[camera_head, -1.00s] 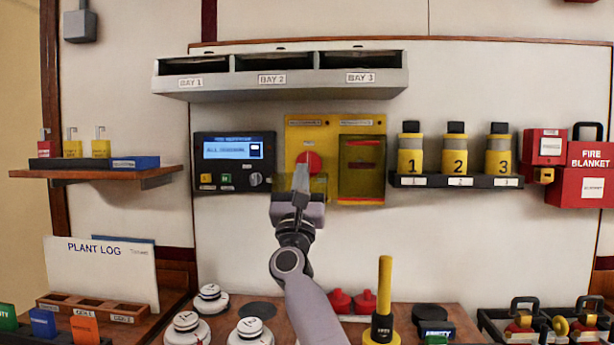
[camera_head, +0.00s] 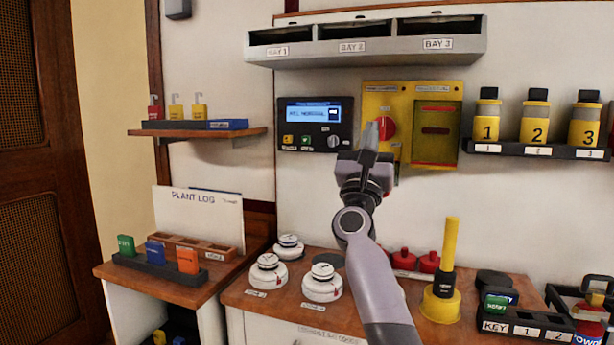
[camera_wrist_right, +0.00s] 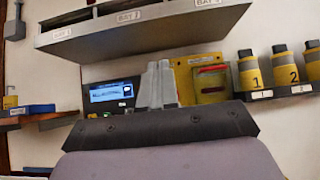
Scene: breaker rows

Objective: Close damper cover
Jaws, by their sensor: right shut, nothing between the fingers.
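A yellow wall panel has two sections. The left section (camera_head: 381,94) carries a round red button (camera_head: 388,129). The right section (camera_head: 436,100) has a tinted see-through cover (camera_head: 435,135) over a red part. The small labels above them are not readable, so I cannot tell which is the damper. My right gripper (camera_head: 371,137) is shut and empty, pointing up in front of the left section, just left of the red button. It hides the section's lower part, including any cover there. In the right wrist view the fingers (camera_wrist_right: 157,84) stand left of the right section. My left gripper is not in view.
A grey bay shelf (camera_head: 365,54) juts out above the panel. A display unit (camera_head: 315,122) is close on the left, and a rack of numbered yellow canisters (camera_head: 535,150) on the right. A wooden counter (camera_head: 240,298) below holds white detectors and a yellow-handled tool (camera_head: 446,260).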

